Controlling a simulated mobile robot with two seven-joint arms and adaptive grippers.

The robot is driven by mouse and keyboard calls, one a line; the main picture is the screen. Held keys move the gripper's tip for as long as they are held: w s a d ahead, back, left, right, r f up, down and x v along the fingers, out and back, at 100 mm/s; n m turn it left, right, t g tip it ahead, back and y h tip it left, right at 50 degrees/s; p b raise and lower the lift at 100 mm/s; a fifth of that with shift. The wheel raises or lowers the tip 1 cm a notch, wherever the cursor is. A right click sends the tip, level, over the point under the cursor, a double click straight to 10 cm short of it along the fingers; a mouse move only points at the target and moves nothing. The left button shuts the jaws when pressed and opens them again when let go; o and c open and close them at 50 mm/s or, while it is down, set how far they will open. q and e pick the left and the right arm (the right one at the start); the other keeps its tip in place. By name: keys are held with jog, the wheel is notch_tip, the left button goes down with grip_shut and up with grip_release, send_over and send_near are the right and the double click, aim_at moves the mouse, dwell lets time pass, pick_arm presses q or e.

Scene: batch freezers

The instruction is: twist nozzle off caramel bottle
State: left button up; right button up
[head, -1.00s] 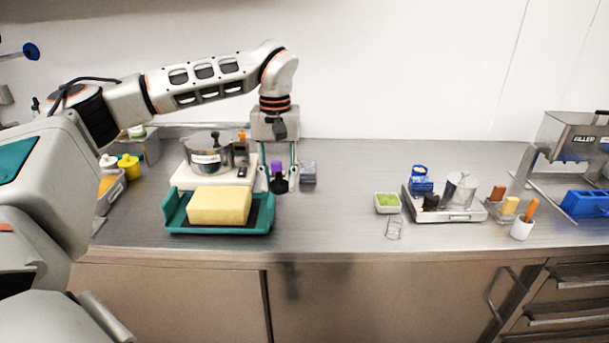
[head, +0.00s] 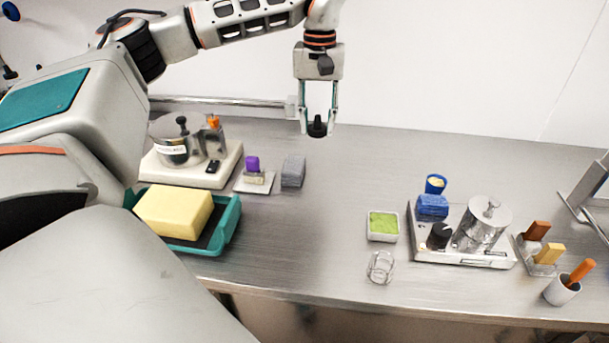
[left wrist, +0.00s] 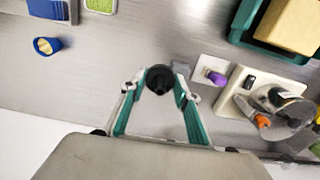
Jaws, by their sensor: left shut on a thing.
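My left gripper (head: 318,118) is shut on a small black round piece (head: 317,128), dark and knob-like, held between its fingertips. It hangs in front of the back wall, above the rear of the steel counter. The left wrist view shows the same black piece (left wrist: 159,79) from above, between the teal-sided fingers of the gripper (left wrist: 160,88). I cannot tell from its shape whether this piece is the nozzle or a whole bottle, and no caramel bottle is clearly recognisable. My right gripper is not in view.
A purple-topped item (head: 252,166) and a grey block (head: 293,171) stand left of the gripper. A pot (head: 178,150) is on a white base, behind yellow butter (head: 173,212) in a teal tray (head: 232,225). The counter's middle (head: 330,190) is largely clear.

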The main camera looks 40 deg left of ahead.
pick_arm(q)
jog(key=b, duration=0.1)
send_over(315, 195)
notch_tip(315, 195, down, 14)
jog(key=shift+a+f, duration=0.1)
jog(key=shift+f, duration=0.9)
notch_tip(315, 195, down, 3)
jog(key=shift+f+b, duration=0.1)
jog(key=shift+b, duration=0.25)
jog(key=shift+f, duration=0.1)
jog(key=o, duration=1.2)
jog(key=shift+o, duration=0.2)
